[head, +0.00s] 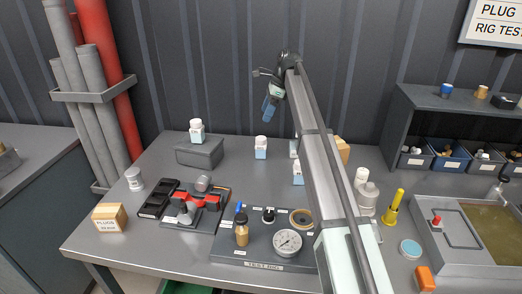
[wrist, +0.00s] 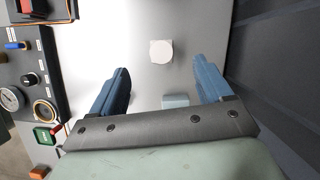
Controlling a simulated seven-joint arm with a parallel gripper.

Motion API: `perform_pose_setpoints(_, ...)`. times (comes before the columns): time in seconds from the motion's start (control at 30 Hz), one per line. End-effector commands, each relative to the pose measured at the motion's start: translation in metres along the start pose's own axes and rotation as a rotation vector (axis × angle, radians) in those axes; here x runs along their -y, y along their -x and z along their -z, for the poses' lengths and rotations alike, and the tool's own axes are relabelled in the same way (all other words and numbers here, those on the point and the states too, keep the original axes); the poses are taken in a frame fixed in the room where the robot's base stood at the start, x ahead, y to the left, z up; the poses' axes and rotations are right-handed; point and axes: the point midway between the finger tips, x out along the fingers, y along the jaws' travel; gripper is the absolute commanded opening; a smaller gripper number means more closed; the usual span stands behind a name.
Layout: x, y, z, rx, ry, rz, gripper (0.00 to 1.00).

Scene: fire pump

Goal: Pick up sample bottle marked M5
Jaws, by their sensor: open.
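Several small sample bottles with white caps and pale blue labels show in the head view. One (head: 196,131) stands on a grey box, one (head: 261,147) stands on the bench behind the test rig, and others (head: 297,173) are partly hidden by my arm. The label print is too small to read, so I cannot tell which is M5. My gripper (head: 270,107) is open and empty, high above the back of the bench.
The grey box (head: 200,153) stands at the back left. The test rig (head: 262,252) with its gauge fills the front middle. A yellow funnel-like item (head: 394,208) and a sink (head: 470,230) are at right. The wall is close behind the bench.

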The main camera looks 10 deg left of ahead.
Motion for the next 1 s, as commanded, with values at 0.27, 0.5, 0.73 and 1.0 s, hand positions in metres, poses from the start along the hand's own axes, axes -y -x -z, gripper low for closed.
perform_pose_setpoints(0.27, -0.003, -0.019, -0.044, -0.083, 0.143, -0.018, 0.79)
perform_pose_setpoints(0.5, -0.002, -0.023, -0.050, -0.134, 0.380, -0.036, 0.79)
perform_pose_setpoints(0.73, 0.000, -0.022, -0.044, -0.186, 0.705, -0.075, 0.79)
perform_pose_setpoints(1.0, 0.003, -0.018, -0.031, -0.230, 1.180, -0.158, 0.79)
